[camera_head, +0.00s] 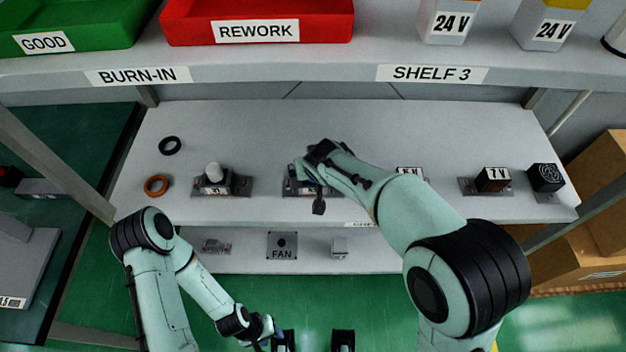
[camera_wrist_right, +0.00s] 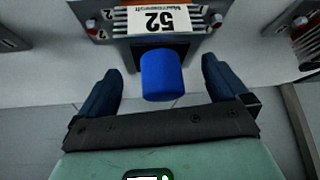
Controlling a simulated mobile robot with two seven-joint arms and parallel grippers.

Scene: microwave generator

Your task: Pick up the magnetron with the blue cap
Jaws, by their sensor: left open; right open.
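The magnetron (camera_wrist_right: 121,22) with the blue cap (camera_wrist_right: 161,80) shows in the right wrist view, with a white label reading 52. In the head view, the magnetron (camera_head: 292,187) sits on the middle shelf, mostly hidden by my right gripper. My right gripper (camera_wrist_right: 160,70) is open, with one finger on each side of the blue cap and visible gaps between. In the head view, my right gripper (camera_head: 314,182) is over the shelf. My left gripper (camera_head: 313,341) is open and empty at the bottom edge, away from the shelf.
A white-capped magnetron (camera_head: 213,173) stands to the left, near black (camera_head: 170,138) and orange rings (camera_head: 147,186). To the right are a 7 V part (camera_head: 492,178) and a black fan-like box (camera_head: 546,177). The upper shelf (camera_head: 330,72) overhangs behind, holding a red bin (camera_head: 330,20).

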